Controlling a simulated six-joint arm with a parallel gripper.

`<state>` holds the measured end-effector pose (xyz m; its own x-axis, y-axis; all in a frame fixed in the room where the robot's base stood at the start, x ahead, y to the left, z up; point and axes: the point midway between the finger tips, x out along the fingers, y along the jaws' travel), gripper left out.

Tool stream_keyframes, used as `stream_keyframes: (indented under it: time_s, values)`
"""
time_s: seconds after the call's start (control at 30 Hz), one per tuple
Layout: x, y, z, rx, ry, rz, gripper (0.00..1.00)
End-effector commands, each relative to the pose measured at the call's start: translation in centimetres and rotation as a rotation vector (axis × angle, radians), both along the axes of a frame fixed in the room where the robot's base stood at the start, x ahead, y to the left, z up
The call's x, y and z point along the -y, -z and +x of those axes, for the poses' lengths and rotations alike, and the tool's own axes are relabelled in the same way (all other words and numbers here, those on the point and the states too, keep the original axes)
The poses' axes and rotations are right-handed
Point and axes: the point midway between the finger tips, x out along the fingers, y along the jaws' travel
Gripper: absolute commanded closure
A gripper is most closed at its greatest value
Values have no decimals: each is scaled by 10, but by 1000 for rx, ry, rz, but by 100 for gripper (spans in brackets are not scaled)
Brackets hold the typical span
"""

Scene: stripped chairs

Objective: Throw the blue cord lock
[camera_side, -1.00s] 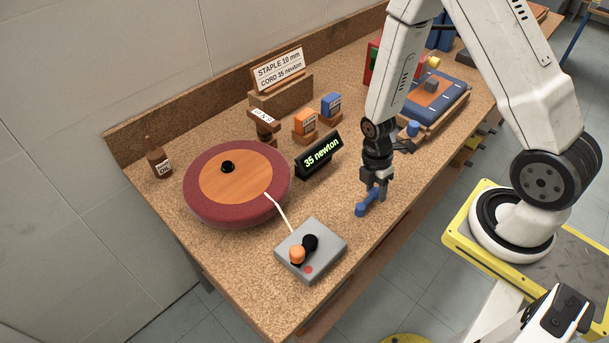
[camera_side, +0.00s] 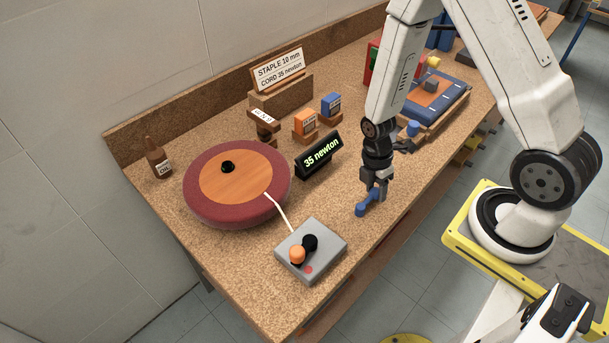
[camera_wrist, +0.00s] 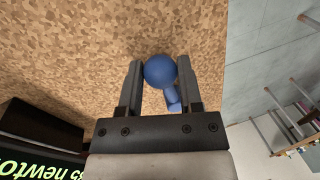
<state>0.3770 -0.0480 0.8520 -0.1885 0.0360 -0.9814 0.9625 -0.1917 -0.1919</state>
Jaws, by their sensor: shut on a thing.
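The blue cord lock (camera_side: 367,205) is a lever with a rounded knob, at the front edge of the brown speckled workbench. My gripper (camera_side: 375,188) points down over it. In the wrist view my gripper (camera_wrist: 160,82) has one finger on each side of the blue knob (camera_wrist: 160,70), shut on it. A short blue arm runs from the knob toward the palm. A black display (camera_side: 319,157) reads "35 newton" behind and left of the gripper.
A grey control box (camera_side: 325,259) with orange and black knobs stands at the front. A round red seat (camera_side: 212,212) with a wooden disc lies left. A blue-topped fixture (camera_side: 452,98) is behind my arm.

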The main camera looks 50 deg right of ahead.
Motion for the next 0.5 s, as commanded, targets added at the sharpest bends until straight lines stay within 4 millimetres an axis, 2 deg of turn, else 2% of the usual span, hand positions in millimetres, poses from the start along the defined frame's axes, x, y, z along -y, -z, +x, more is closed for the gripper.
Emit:
stream_keyframes:
  time_s: [0.27,0.5]
  values:
    - [0,-1,2,0,-28,0,100]
    - [-1,-1,9,1,-126,1,100]
